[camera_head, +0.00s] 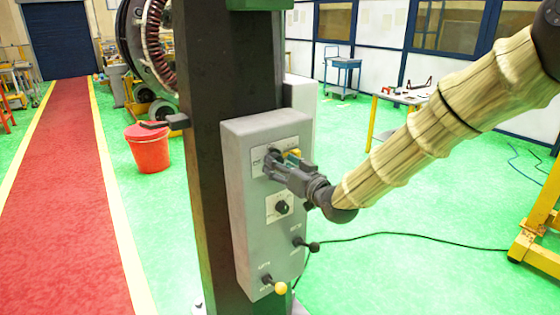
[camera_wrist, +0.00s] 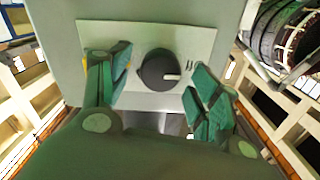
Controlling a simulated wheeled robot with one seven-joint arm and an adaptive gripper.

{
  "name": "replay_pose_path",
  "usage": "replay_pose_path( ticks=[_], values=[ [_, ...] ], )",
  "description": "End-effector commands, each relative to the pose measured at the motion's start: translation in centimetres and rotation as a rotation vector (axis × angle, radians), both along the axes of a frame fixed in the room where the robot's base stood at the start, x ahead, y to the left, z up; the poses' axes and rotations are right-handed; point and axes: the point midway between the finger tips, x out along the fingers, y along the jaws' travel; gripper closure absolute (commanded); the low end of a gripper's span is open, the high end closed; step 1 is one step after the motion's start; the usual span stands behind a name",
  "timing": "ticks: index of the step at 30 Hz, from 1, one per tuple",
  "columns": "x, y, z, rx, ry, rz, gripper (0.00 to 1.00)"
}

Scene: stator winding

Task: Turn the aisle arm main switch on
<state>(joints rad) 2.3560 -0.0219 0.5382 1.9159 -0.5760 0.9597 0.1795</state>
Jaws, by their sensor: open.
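A grey control box (camera_head: 240,190) is fixed to a dark column. My gripper (camera_head: 283,160) is at the box's upper switch plate and hides much of it. In the wrist view a round black rotary knob (camera_wrist: 157,69) sits on a pale plate (camera_wrist: 205,38). A white mark on the knob points to the picture's right. My gripper (camera_wrist: 160,78) is open, with one green-grey finger on each side of the knob and visible gaps between. The knob's small labels are too blurred to read, so I cannot tell whether it is the main switch.
Below on the box are another black knob (camera_head: 281,207), a black-tipped lever (camera_head: 308,245) and a yellow-tipped lever (camera_head: 275,287). A red bucket (camera_head: 148,148) stands on the floor at left. A black cable (camera_head: 400,235) crosses the open green floor at right.

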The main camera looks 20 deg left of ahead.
Motion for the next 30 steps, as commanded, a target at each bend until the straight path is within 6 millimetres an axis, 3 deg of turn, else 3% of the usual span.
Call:
replay_pose_path(
  ticks=[13, 21, 30],
  values=[
    [0.57, 0.72, -0.06, 0.001, 0.001, 0.000, 0.38],
    [0.57, 0.68, -0.06, 0.000, 0.001, -0.001, 0.83],
    [0.60, 0.64, -0.11, 0.018, 0.023, -0.001, 0.83]
  ],
)
